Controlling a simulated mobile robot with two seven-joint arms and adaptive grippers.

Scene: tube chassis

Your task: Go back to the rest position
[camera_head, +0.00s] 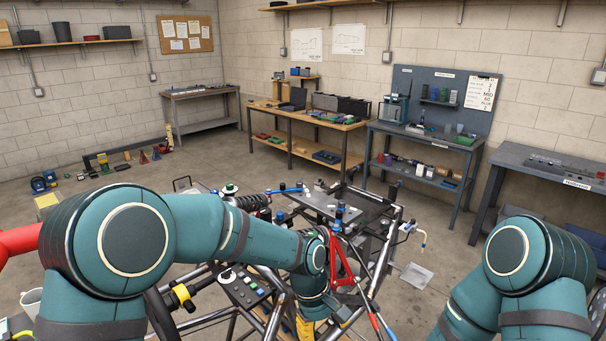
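My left arm (225,225) comes in from the left and reaches over the tube chassis (262,322). A red bracket (342,270) stands on the chassis just right of my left wrist. I cannot tell whether the wrist touches it.
A control box with buttons (243,288) sits on the chassis left of my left wrist. A grey plate (325,205) lies behind it. Workbenches (305,128) line the back wall. Floor between chassis and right arm is mostly free.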

